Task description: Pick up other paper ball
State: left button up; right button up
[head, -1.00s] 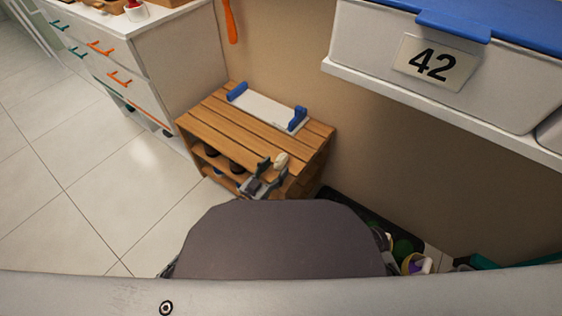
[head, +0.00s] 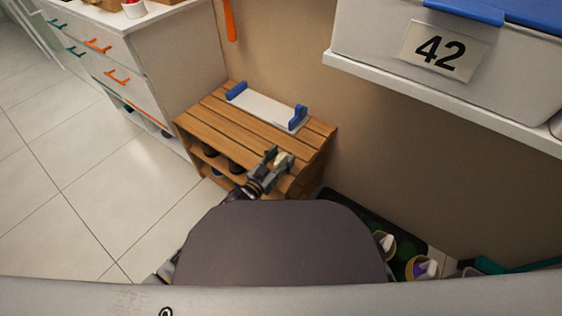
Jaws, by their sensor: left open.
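A small cream-white crumpled lump that looks like a paper ball (head: 284,160) is at the right end of the wooden slatted bench in the head view. My left gripper (head: 276,156) is at the bench's right end, with its jaws apart. The lump shows beside its fingers, partly covered; I cannot tell whether they touch it. My right gripper is not in view.
The wooden bench (head: 215,120) carries a white tray with blue ends (head: 265,109). A shelf with a bin labelled 42 (head: 440,48) overhangs at right. Shoe-like items (head: 424,268) lie on a dark green mat (head: 350,207). A white drawer unit (head: 175,60) stands at left.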

aim_at(282, 156)
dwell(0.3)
pick_arm(q)
jog(key=c, duration=0.9)
jog(key=shift+r, duration=0.15)
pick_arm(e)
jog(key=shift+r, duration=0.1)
pick_arm(q)
jog(key=shift+r+p, duration=0.55)
jog(key=shift+r, duration=0.35)
notch_tip(282, 156, up, 7)
jog(key=p, duration=0.3)
jog(key=shift+f, duration=0.1)
jog(key=shift+r, duration=0.6)
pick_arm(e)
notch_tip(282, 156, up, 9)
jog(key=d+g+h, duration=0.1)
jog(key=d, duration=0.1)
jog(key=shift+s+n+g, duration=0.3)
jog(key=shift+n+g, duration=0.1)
